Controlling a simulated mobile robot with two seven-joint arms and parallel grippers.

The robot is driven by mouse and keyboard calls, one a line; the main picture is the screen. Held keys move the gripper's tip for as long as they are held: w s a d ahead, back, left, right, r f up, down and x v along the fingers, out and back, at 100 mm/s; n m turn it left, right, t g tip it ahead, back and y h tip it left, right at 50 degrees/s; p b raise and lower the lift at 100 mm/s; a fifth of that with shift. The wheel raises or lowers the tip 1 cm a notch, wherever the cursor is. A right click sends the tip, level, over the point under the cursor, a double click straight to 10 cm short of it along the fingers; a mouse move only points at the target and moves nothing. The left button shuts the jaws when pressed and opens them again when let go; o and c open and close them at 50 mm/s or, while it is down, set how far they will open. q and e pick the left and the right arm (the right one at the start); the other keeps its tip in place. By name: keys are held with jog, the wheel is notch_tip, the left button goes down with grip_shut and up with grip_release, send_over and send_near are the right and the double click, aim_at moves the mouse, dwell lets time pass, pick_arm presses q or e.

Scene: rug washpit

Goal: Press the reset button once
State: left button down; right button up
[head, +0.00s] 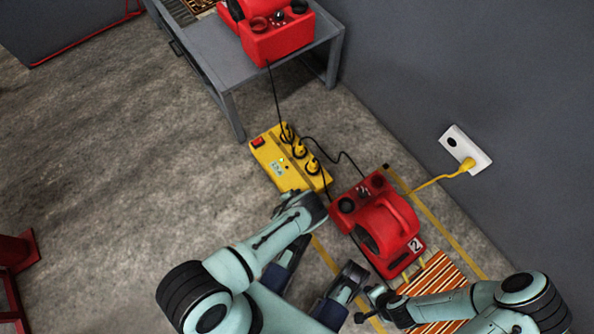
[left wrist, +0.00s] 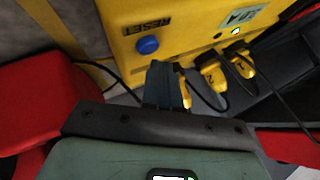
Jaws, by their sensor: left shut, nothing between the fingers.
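The yellow power box (head: 266,162) lies on the floor, with several plugs in its top. In the left wrist view its yellow face (left wrist: 115,28) carries a dark RESET label (left wrist: 146,26) and a round blue reset button (left wrist: 148,45). The button does not show in the head view. My left gripper (head: 308,199) is at the near end of the box. In the left wrist view its fingers (left wrist: 167,85) are shut and empty, with their tips just below and right of the button, seemingly apart from it. My right gripper (head: 368,305) is low in the head view; its jaws are unclear.
A red blower (head: 388,226) marked 2 stands right of the box, beside an orange striped rug (head: 440,283). Another red machine (head: 275,35) sits on a grey table (head: 222,60). Black cables run from the box. A wall socket (head: 465,148) holds a yellow plug.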

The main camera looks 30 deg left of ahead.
pick_arm(q)
jog(key=shift+r, duration=0.25)
notch_tip(320, 180, up, 5)
jog(key=p, duration=0.4)
jog(key=shift+f, duration=0.1)
dwell(0.8)
